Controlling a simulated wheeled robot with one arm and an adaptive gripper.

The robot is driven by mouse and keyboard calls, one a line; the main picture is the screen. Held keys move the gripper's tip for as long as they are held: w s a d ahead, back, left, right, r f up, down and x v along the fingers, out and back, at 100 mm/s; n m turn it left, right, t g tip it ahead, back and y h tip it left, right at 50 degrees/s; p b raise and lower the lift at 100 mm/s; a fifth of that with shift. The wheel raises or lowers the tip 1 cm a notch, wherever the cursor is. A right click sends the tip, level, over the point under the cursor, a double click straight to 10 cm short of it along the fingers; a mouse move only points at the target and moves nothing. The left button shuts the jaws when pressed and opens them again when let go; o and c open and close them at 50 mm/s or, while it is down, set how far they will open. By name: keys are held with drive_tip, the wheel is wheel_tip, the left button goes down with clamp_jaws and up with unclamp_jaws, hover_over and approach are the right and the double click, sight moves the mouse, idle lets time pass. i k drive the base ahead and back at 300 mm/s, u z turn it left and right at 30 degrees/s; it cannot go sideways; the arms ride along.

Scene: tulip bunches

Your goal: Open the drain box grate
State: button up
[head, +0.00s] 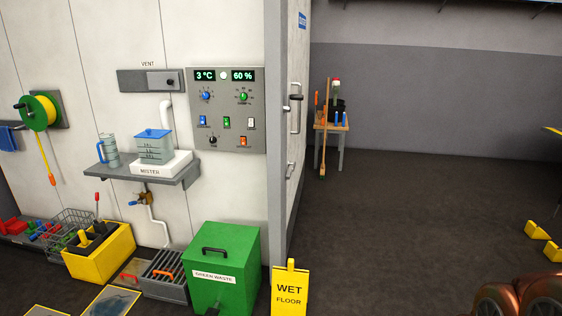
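The drain box (168,292) is a low grey box on the floor against the white wall, at the lower left. Its dark barred grate (168,262) lies over the top and looks shut. An orange handle (163,272) sits on the grate. A pipe (160,235) comes down the wall behind the box. My gripper is not in view.
The green waste bin (225,260) stands close at the drain box's right, with a yellow wet floor sign (290,290) beyond it. A yellow crate (100,262) stands at the left. An open door (292,130) borders the wall.

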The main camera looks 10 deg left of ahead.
sight(156, 272)
drive_tip(key=u, duration=1.2)
drive_tip(key=i, duration=1.1)
drive_tip(key=u, duration=0.55)
drive_tip(key=i, duration=0.4)
drive_tip(key=u, duration=1.05)
drive_tip(key=i, duration=2)
drive_tip(key=z, duration=0.95)
